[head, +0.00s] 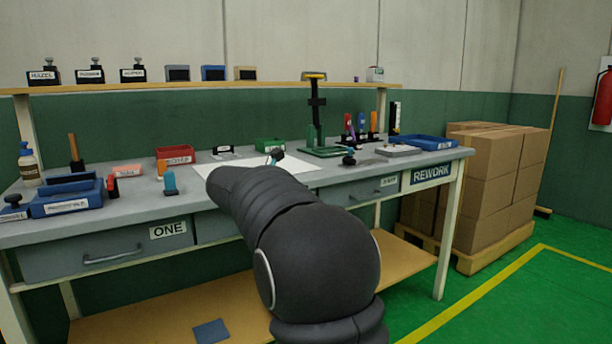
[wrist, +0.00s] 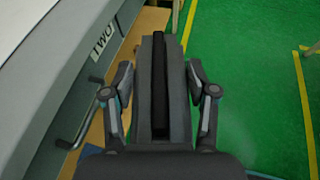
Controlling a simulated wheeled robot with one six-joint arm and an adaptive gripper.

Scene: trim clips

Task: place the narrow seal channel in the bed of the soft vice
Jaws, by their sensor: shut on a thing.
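My gripper (wrist: 160,78) shows in the wrist view, one finger on each side of a long dark channel (wrist: 160,60). It is shut on this piece, which I take for the narrow seal channel. The channel is grey with a black strip along its middle and points away from the wrist. It is held over the floor beside the bench front. In the head view my dark arm hides the gripper and the channel. I cannot pick out the soft vice with certainty among the small things on the bench.
A drawer handle (wrist: 78,130) lies left of my gripper. Stacked cartons (head: 492,185) stand right.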

